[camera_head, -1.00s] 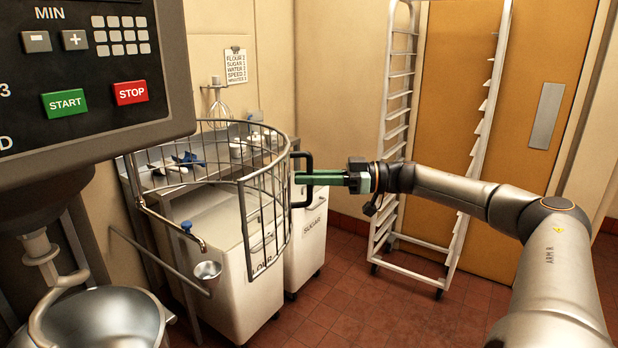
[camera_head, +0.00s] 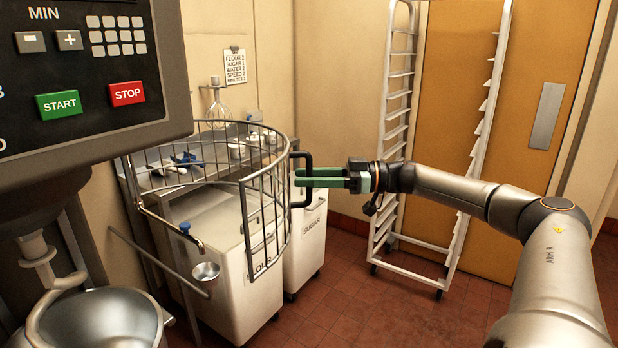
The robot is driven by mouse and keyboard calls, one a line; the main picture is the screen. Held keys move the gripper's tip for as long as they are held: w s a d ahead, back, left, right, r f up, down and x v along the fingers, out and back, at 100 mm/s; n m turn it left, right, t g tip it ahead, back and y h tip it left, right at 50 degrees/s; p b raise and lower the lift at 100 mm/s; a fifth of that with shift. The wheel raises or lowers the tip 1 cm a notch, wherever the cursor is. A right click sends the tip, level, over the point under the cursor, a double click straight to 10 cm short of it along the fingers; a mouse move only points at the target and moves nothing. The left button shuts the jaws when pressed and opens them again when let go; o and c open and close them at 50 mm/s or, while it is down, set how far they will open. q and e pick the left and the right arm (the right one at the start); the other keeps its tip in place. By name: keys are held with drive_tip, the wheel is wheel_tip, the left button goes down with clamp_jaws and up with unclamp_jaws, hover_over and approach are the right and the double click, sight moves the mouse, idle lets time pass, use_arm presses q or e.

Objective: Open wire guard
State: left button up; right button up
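The wire guard (camera_head: 247,207) is a curved cage of metal bars, swung out to the right, away from the mixer bowl (camera_head: 95,322) at lower left. Its black handle (camera_head: 308,160) is on its right edge. My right gripper (camera_head: 303,179) has green fingers and reaches in from the right at the handle. The fingers are spread with a visible gap, and their tips overlap the handle's upright bar in the picture. I cannot tell whether they touch it. My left gripper is not in view.
The mixer's control panel (camera_head: 85,65) fills the upper left. Behind the guard are a counter with utensils, a flour bin (camera_head: 225,290) and a sugar bin (camera_head: 312,245). A white rack (camera_head: 460,225) stands before the orange door. Red floor is clear in front.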

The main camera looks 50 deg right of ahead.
drive_tip(key=p+v, duration=0.3)
drive_tip(key=v, duration=0.9)
drive_tip(key=shift+s+d, duration=0.2)
idle(0.7)
